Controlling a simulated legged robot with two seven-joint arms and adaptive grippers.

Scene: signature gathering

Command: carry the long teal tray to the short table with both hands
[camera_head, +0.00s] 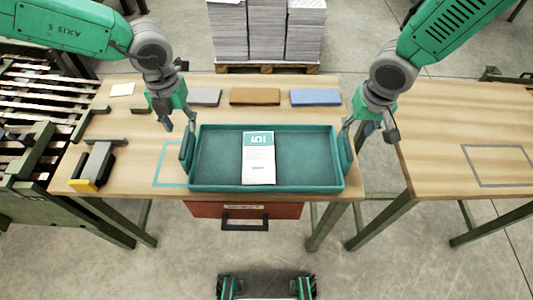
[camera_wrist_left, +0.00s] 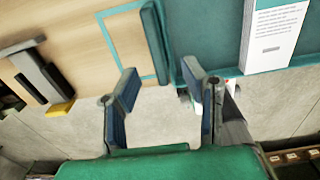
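The long teal tray (camera_head: 215,165) lies on the left wooden table (camera_head: 120,170), near its front edge, with a white and teal booklet (camera_head: 258,165) in it. It has an upright handle at each end. My left gripper (camera_head: 180,123) is open above the left handle (camera_head: 187,152). In the left wrist view its spread fingers (camera_wrist_left: 162,84) have nothing between them, and the left handle (camera_wrist_left: 155,42) stands beyond them. My right gripper (camera_head: 370,129) looks open by the right handle (camera_head: 346,158); contact is unclear. The right table (camera_head: 440,125) bears a grey outlined rectangle (camera_head: 498,165).
A teal outline (camera_head: 168,165) shows partly from under the tray. Grey (camera_head: 205,97), brown (camera_head: 255,96) and blue (camera_head: 315,97) blocks lie behind it. A black and yellow tool (camera_head: 95,168) lies at left. A narrow gap separates the tables; the right tabletop looks clear.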

